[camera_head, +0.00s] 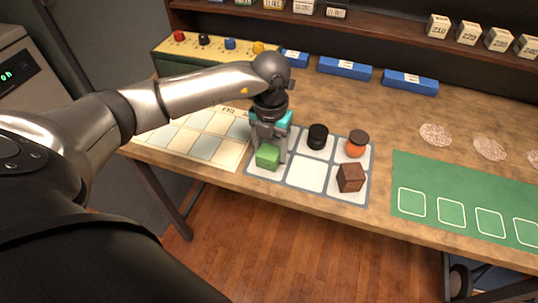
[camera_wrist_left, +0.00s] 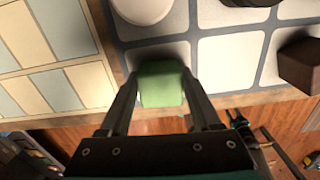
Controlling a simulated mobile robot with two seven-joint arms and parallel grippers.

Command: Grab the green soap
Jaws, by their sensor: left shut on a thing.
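The green soap (camera_head: 267,157) is a small green block at the front left cell of the grey-lined white grid tray (camera_head: 306,177). My left gripper (camera_head: 268,150) comes down from above and is shut on the soap. In the left wrist view the green soap (camera_wrist_left: 161,84) sits between the two dark fingers (camera_wrist_left: 160,92), one on each side. The tray's front edge lies close to the table edge. I cannot tell whether the soap still touches the tray. My right gripper is in neither view.
On the tray stand a black cylinder (camera_head: 317,136), an orange round item with a dark top (camera_head: 357,144) and a brown cube (camera_head: 351,178). A pale checkered board (camera_head: 200,138) lies left, a green mat (camera_head: 470,195) right. Blue boxes (camera_head: 345,68) stand behind.

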